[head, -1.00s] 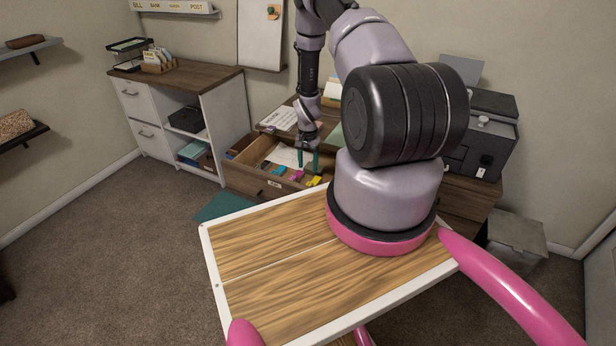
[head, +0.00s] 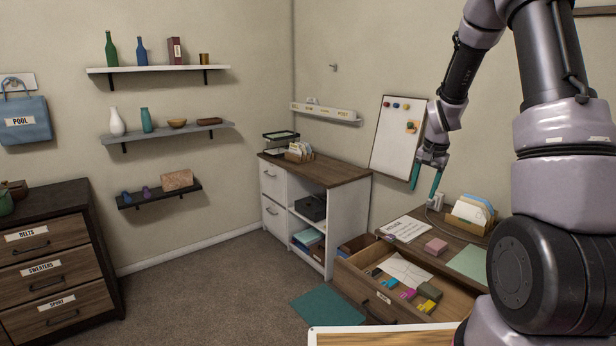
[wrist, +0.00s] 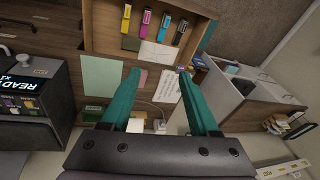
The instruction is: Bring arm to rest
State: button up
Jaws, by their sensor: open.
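My gripper (head: 427,178) is open and empty, held in the air above the wooden desk (head: 460,230). Its teal fingers stand apart in the wrist view (wrist: 162,100), with nothing between them but the desk far behind. My arm is raised and bent at the right of the head view. Below the gripper, the open desk drawer (head: 350,281) holds a white paper, several coloured markers or highlighters and a dark block. The drawer also shows at the top of the wrist view (wrist: 100,28).
A whiteboard (head: 393,150) hangs behind my gripper. A white cabinet (head: 328,220) stands left of the desk. Carpet on the left is clear.

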jog(key=s+a+r+n+t, duration=0.1)
jog(key=s+a+r, duration=0.2)
jog(key=s+r, duration=0.45)
jog(key=s+a+r+n+t, duration=0.15)
jog(key=s+r, duration=0.25)
jog(key=r, duration=0.6)
jog(key=s+a+r+t+y, duration=0.1)
jog(key=s+r, duration=0.3)
jog(key=s, duration=0.4)
jog(key=s+a+r+n+t, duration=0.1)
jog(key=s+a+r, duration=0.3)
jog(key=s, duration=0.5)
jog(key=shift+s+a+y, duration=0.25)
jog(key=shift+s+y, duration=0.05)
jog(key=shift+y, duration=0.1)
